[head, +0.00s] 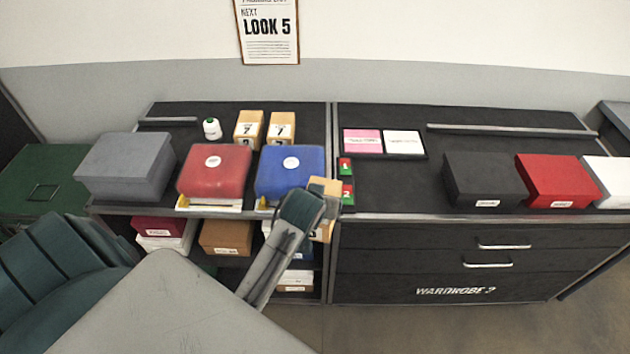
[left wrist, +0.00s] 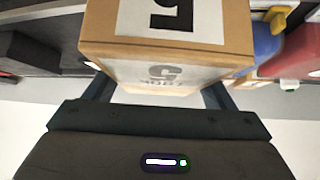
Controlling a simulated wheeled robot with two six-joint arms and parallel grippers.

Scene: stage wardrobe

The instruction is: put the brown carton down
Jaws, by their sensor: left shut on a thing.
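The brown carton (head: 325,186) is in my left gripper (head: 312,208), in front of the front edge of the black cabinet top, near where its two sections meet. The gripper and forearm hide part of it. In the left wrist view the carton (left wrist: 100,48) sits between the two fingers of my left gripper (left wrist: 158,95), with white labels and a large black digit. The gripper is shut on it. Whether the carton touches the cabinet edge I cannot tell. My right gripper is not in view.
Two similar cartons (head: 248,130) stand at the back left. A grey box (head: 125,165), a red box (head: 214,172) and a blue box (head: 291,172) line the left front. Small numbered tags (head: 346,166) and pink and white cards (head: 362,141) lie right of them. Bare top (head: 400,185) shows before the black box (head: 485,178).

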